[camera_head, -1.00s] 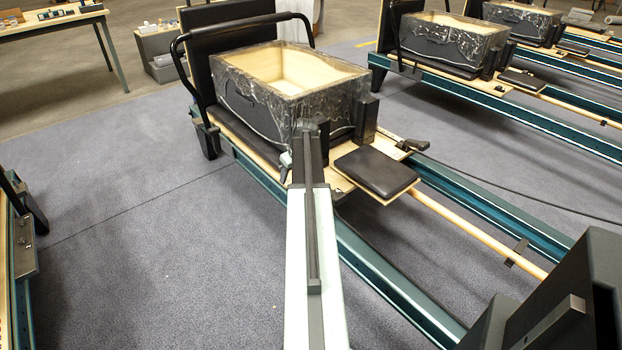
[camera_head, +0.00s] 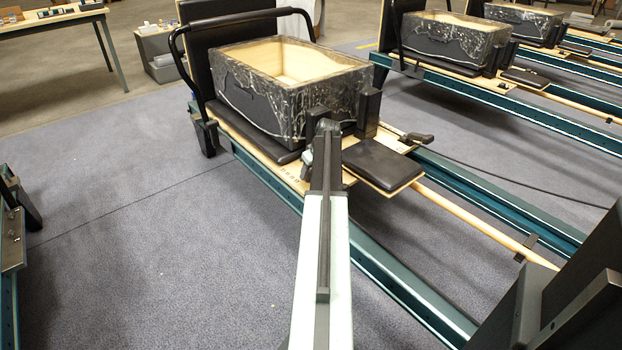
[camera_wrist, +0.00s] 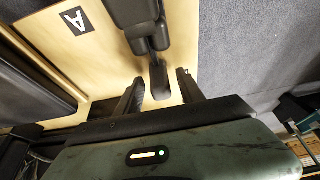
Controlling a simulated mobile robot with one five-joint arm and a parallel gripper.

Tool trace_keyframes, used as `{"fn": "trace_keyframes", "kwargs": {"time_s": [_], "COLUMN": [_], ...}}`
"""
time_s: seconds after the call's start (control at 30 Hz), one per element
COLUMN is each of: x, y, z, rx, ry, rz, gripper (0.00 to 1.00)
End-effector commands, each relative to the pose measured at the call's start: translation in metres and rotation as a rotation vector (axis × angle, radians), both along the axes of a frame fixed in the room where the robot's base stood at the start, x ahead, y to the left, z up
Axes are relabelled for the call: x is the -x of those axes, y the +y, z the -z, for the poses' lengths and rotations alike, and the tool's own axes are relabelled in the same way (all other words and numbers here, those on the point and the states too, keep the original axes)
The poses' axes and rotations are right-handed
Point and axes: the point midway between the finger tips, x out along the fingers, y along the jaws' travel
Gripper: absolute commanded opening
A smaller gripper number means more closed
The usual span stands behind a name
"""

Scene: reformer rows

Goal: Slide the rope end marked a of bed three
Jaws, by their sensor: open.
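In the wrist view my gripper (camera_wrist: 159,82) is open, with one dark finger on each side of a short black piece (camera_wrist: 160,80), which looks like the rope end. A gap shows between this piece and each finger. It comes out of a black cleat-like fitting (camera_wrist: 148,28) on the pale wood board (camera_wrist: 105,58). A label with the letter A (camera_wrist: 76,20) is on the board, left of the fitting. In the head view my arm reaches to the near side of the bed (camera_head: 262,160), and the gripper is mostly hidden there.
A black box with a clear wrap (camera_head: 255,112) stands on the bed, next to a dark pad (camera_head: 382,163). Another black fitting (camera_head: 417,137) with a rope is on the far side. More beds (camera_head: 480,85) stand at the right.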

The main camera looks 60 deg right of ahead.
Motion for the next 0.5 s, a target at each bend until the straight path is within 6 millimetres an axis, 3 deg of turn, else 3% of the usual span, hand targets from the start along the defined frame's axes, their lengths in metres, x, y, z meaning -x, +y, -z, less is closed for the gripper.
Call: {"fn": "trace_keyframes", "kwargs": {"time_s": [0.17,0.33,0.5], "x": [0.0001,0.0004,0.0007], "y": [0.0,-0.0001,-0.0004], "z": [-0.0014,-0.0014,-0.0014], "rx": [0.0,0.0,0.001], "ry": [0.0,0.0,0.0], "rz": [0.0,0.001,0.001], "gripper": [0.45,0.01,0.0]}}
